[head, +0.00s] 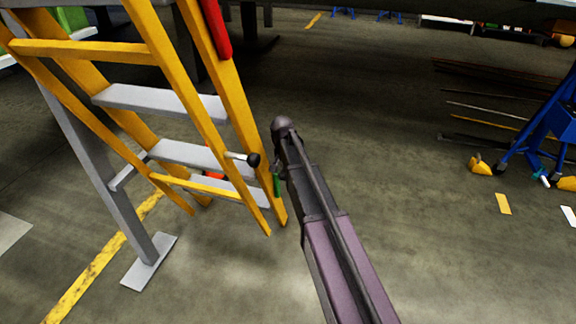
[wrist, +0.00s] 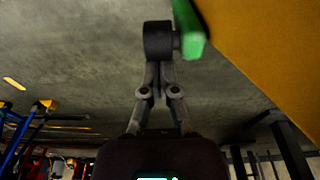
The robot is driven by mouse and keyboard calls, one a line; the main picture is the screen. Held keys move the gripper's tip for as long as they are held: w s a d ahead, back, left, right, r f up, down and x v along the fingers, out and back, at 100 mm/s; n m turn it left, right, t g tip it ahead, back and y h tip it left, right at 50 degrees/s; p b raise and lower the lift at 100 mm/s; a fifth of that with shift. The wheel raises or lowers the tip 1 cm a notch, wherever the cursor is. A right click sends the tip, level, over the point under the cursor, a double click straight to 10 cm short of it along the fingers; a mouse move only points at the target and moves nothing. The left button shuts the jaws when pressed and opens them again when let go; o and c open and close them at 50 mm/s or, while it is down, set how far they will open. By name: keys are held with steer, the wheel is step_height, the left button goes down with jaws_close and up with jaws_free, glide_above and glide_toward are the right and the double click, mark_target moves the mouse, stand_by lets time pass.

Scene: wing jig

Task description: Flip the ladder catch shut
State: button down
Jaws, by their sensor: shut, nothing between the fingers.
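The yellow ladder (head: 241,104) stands at the left of the head view, with grey steps. A small green piece (head: 276,183), which looks like the catch's handle, shows by its front rail. In the wrist view the green piece (wrist: 187,28) lies at the top, beside the yellow rail (wrist: 265,45). My gripper (head: 279,168) is by the green piece, mostly hidden by my arm. In the wrist view my gripper (wrist: 158,42) is shut and empty, its dark tips just left of the green piece. I cannot tell whether they touch.
A silver rod with a black knob (head: 253,160) sticks out from the ladder, left of my gripper. A red part (head: 216,30) is on the upper rail. A blue stand (head: 530,135) and several rods lie at the right. The floor between is clear.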

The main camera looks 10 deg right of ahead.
steer(key=shift+s+a+t, duration=0.25)
steer(key=shift+s+t, duration=0.15)
steer(key=shift+s, duration=0.6)
steer(key=shift+s+a, duration=0.35)
steer(key=shift+s, duration=0.1)
steer(key=shift+a+f, duration=0.1)
steer(key=shift+w, duration=0.15)
steer(key=shift+w+d+r, duration=0.2)
steer(key=shift+w+r, duration=0.2)
steer(key=shift+r, duration=0.05)
steer(key=w+d+r+p, duration=0.1)
steer(key=w+r+p, duration=0.1)
steer(key=w+d+p+v, duration=0.1)
steer(key=w+p+v, duration=0.1)
steer(key=p+v, duration=0.7)
glide_above(282, 175)
steer(key=shift+d, duration=0.1)
